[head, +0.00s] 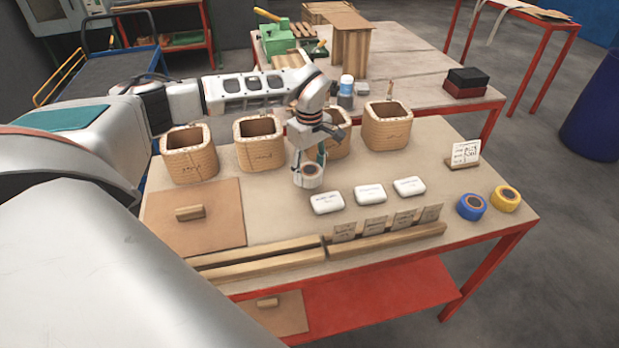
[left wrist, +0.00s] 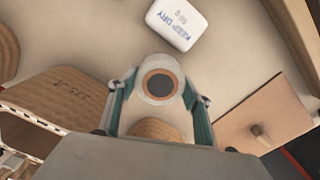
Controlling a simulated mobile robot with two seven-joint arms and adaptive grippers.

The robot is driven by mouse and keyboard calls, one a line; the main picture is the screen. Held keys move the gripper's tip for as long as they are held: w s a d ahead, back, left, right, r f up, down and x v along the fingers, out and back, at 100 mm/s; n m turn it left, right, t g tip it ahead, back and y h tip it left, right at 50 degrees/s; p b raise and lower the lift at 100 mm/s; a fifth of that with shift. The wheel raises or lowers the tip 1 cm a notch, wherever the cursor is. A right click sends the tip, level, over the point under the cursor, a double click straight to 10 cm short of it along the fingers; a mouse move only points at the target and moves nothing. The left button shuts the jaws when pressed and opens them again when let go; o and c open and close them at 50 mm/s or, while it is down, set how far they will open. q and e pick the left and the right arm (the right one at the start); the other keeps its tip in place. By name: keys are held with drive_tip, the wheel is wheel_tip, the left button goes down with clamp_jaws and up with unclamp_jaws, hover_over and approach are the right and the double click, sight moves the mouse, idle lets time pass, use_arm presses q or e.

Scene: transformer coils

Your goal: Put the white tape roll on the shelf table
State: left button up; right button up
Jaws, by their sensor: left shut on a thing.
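The white tape roll (head: 311,182) has a brown core ring and a dark hole. It also shows in the left wrist view (left wrist: 160,103) with its ring facing the camera. My left gripper (head: 311,164) is shut on it, with a green-sided finger on each side of the roll; the gripper also fills the lower middle of the wrist view (left wrist: 160,86). The roll is over the middle of the front table (head: 265,205); I cannot tell whether it touches the top. That table has a red lower shelf (head: 385,293). My right gripper is not in view.
Several wooden coils stand behind the roll, including one at the right (head: 387,130). White packets lie to the right, the nearest being this one (head: 327,203). Blue (head: 471,207) and yellow (head: 506,199) tape rolls sit at the right edge.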

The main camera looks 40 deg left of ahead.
sight(309, 178)
use_arm(q)
drive_tip(key=shift+f, duration=1.45)
drive_tip(key=shift+f, duration=0.2)
drive_tip(key=o, duration=1.2)
wheel_tip(309, 178, up, 12)
drive_tip(key=shift+r, duration=0.2)
